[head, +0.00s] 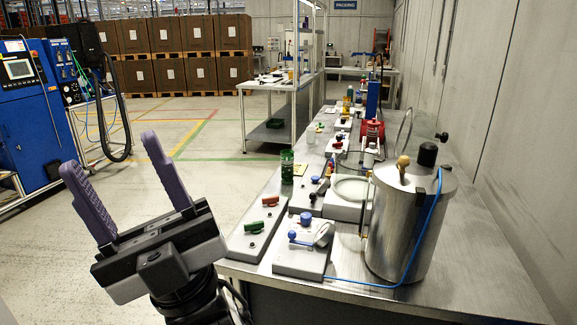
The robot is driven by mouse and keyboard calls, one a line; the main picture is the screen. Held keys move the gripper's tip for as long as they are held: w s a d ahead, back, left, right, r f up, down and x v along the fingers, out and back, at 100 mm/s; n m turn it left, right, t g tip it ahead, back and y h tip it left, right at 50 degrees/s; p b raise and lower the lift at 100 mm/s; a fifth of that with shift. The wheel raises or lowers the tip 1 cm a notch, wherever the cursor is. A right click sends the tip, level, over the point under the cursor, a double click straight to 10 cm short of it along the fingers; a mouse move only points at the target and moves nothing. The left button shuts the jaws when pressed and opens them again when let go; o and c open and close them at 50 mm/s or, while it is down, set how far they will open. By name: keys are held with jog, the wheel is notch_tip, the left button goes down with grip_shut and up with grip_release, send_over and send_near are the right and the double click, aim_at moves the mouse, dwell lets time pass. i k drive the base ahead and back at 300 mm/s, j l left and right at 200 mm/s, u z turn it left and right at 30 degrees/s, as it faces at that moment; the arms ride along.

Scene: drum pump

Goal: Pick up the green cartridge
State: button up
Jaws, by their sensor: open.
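A green cylinder (287,166), which looks like the green cartridge, stands upright on the left side of the long metal bench (465,275). It is behind the grey plates with small valves. My gripper (109,153) is at the lower left, with its two purple fingers pointing up and spread wide apart. It is open and empty. It is left of the bench and well apart from the green cylinder in the picture.
A large steel pot (405,225) with a blue hose stands at the bench's near right. Grey valve plates (258,240) line the near left edge. A red device (371,133) stands farther back. Blue machine (25,110) at left; open floor lies between.

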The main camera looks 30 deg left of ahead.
aim_at(287, 156)
jog(key=i+j, duration=0.1)
jog(key=j, duration=0.45)
jog(key=i+j+z, duration=0.1)
jog(key=j, duration=0.4)
jog(key=j+z, duration=0.15)
jog(key=j, duration=0.9)
jog(key=j+z, duration=0.2)
jog(key=j, duration=0.8)
